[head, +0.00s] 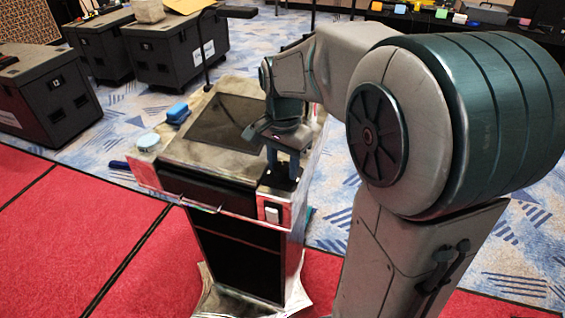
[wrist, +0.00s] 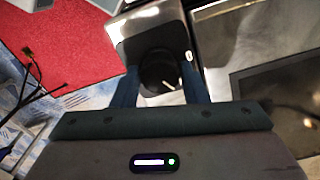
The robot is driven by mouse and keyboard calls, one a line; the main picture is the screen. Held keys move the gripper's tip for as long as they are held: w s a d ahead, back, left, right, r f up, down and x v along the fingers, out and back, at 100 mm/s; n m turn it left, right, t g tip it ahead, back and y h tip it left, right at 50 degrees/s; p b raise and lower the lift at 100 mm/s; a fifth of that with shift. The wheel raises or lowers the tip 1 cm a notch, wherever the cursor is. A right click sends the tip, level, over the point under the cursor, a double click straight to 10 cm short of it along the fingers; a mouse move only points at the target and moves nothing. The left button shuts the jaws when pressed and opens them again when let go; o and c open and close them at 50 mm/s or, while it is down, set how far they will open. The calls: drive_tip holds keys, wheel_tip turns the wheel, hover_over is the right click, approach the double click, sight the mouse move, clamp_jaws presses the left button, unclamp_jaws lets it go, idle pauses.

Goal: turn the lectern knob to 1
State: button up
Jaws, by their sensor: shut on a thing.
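The lectern (head: 184,152) stands on the red carpet, with a dark screen set into its sloped top. My gripper (head: 281,172) points down over the lectern's right front corner. In the wrist view, the dark round knob (wrist: 158,70) sits between the two blue fingers of my gripper (wrist: 160,82), which are shut on its sides. A short white pointer line shows on the knob, aimed towards the lower right of the wrist view. I cannot read any numbers around the knob. In the head view, the fingers and arm mostly hide the knob.
A blue object (head: 178,113) and a light blue round item (head: 148,142) lie at the lectern's left edge. A gooseneck microphone (head: 206,50) rises behind. Black cases (head: 176,50) stand at the back left. Cables (wrist: 30,92) show left in the wrist view.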

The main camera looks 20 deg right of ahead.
sight(283, 166)
drive_tip(key=shift+r, duration=0.1)
drive_tip(key=o, duration=1)
drive_tip(key=shift+c, duration=0.2)
wheel_tip(283, 166, up, 14)
drive_tip(key=s+f+n+t, duration=0.3)
drive_tip(key=s+f+n, duration=0.7)
drive_tip(key=s+f, duration=0.4)
drive_tip(key=shift+a+f, duration=0.2)
drive_tip(key=shift+f, duration=0.2)
drive_tip(key=c, duration=0.5)
drive_tip(key=shift+a, duration=0.1)
drive_tip(key=shift+c, duration=0.2)
